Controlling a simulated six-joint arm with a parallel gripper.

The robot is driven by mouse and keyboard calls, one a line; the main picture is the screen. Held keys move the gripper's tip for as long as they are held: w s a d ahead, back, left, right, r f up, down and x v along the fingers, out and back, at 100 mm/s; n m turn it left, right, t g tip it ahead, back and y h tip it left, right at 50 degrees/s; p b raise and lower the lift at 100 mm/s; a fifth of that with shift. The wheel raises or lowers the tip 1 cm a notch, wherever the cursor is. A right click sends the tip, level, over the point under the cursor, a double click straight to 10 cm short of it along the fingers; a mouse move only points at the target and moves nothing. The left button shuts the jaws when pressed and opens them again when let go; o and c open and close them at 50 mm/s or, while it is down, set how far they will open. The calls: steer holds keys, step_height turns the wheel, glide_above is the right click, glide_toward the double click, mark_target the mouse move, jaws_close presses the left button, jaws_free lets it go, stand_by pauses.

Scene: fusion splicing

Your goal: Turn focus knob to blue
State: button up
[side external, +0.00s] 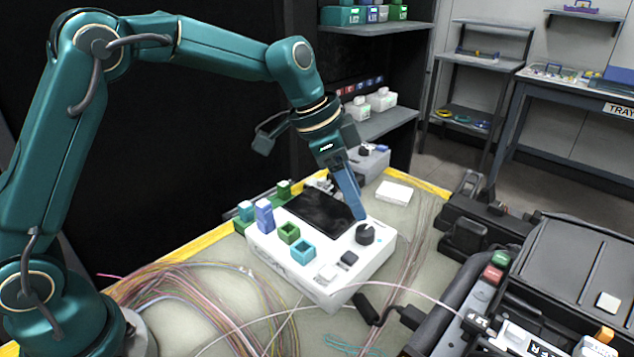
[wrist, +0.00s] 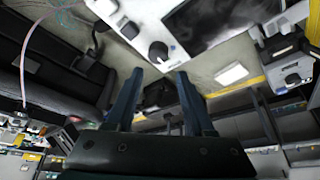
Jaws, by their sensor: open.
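The focus knob (side external: 365,233) is a black round dial on the right part of the white splicer box (side external: 318,285). In the wrist view the knob (wrist: 158,50) shows just beyond the fingertips, with a light mark on it. No blue mark can be made out at the knob. My gripper (side external: 358,212) has blue fingers that point down, close above and behind the knob. In the wrist view my gripper (wrist: 161,80) is open, its two fingers apart with nothing between them. Whether a fingertip touches the knob cannot be told.
The box carries a dark screen (side external: 320,212), a black button (side external: 349,258), a white button (side external: 327,273), and green and teal square sockets (side external: 303,251). Loose fibres (side external: 200,290) lie on the bench at left. Black equipment (side external: 560,265) stands at right. A white block (side external: 394,193) lies behind.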

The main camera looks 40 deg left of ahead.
mark_target(365, 229)
steer(key=shift+d+f+g, duration=0.15)
steer(key=shift+f+g, duration=0.15)
steer(key=shift+f, duration=0.65)
steer(key=shift+x, duration=2.1)
jaws_close()
